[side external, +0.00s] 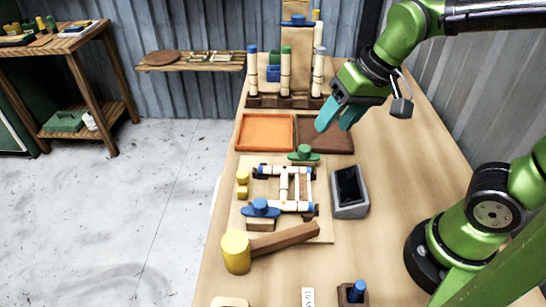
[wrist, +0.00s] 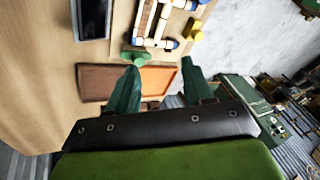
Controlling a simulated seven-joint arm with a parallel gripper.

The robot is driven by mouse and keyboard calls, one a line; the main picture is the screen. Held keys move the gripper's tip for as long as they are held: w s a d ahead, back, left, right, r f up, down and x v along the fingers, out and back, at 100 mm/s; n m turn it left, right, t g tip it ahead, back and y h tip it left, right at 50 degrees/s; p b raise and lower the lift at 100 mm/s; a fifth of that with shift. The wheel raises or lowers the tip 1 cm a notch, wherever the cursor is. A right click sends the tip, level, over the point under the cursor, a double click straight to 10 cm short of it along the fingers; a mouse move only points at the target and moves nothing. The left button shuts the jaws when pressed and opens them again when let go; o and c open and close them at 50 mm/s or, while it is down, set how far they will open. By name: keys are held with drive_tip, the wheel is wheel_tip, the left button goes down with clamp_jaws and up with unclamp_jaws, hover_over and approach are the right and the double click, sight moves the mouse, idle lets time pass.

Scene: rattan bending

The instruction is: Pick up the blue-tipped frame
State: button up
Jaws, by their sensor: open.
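The blue-tipped frame (side external: 285,190), made of cream rods with blue ends and dark bands, lies on a light wooden board (side external: 318,232) in the middle of the table. Part of it also shows at the top of the wrist view (wrist: 147,20). A blue clamp-like piece (side external: 261,207) sits at its near left corner, and a green one (side external: 303,153) sits beyond its far side. My gripper (side external: 336,120) is open and empty, above the trays and beyond the frame. Its two teal fingers stand apart in the wrist view (wrist: 158,68).
An orange tray (side external: 265,132) and a brown tray (side external: 330,136) lie behind the board. Upright colour-tipped rods stand in a rack (side external: 270,101) farther back. A grey screen box (side external: 350,190) is right of the frame. A yellow-headed mallet (side external: 236,252) lies in front.

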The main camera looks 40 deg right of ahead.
drive_tip(key=w+a+f+m+g+h, duration=0.25)
drive_tip(key=w+a+f+g, duration=0.2)
drive_tip(key=w, duration=0.25)
drive_tip(key=m, duration=0.3)
hover_over(284, 185)
drive_tip(key=f, duration=0.9)
drive_tip(key=shift+w+d+f, duration=0.25)
drive_tip(key=shift+f, duration=0.15)
drive_tip(key=shift+s+a+f, duration=0.1)
drive_tip(key=shift+f, duration=1.25)
drive_tip(key=shift+s+a+f, duration=0.1)
drive_tip(key=shift+f, duration=1.25)
drive_tip(key=shift+c, duration=0.3)
clamp_jaws()
